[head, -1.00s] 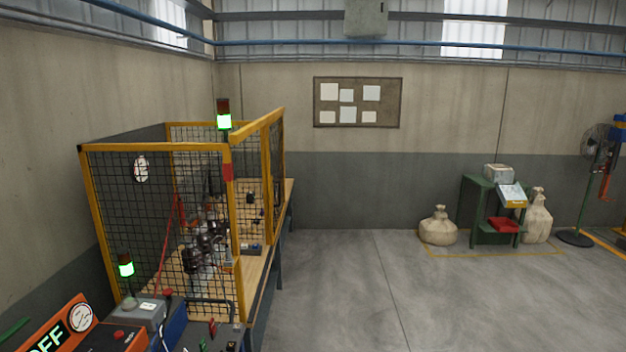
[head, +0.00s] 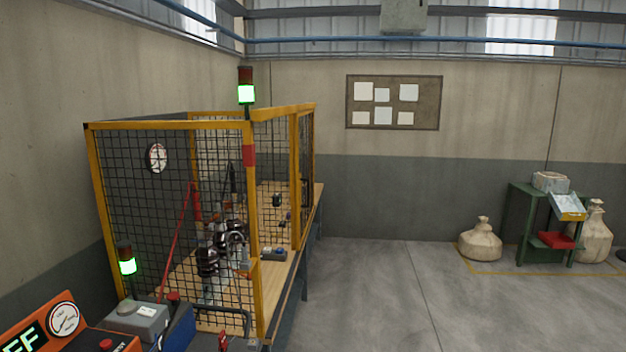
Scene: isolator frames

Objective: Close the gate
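A cage of yellow frames and black wire mesh (head: 172,125) stands on a wooden bench at the left of the head view. Its near mesh panel faces me. The cage's right side runs away from me, with a yellow upright (head: 295,180) partway along it and a narrow framed mesh panel (head: 307,165) beyond that. I cannot tell for sure which panel is the gate, or whether it stands open. Neither of my grippers is in view.
A signal tower with a green light (head: 246,93) rises at the cage corner; a second (head: 127,266) stands lower left. An orange panel (head: 45,325) and grey box (head: 137,318) are in front. Sacks (head: 480,240) and a green stand (head: 527,215) are at right. The middle floor is clear.

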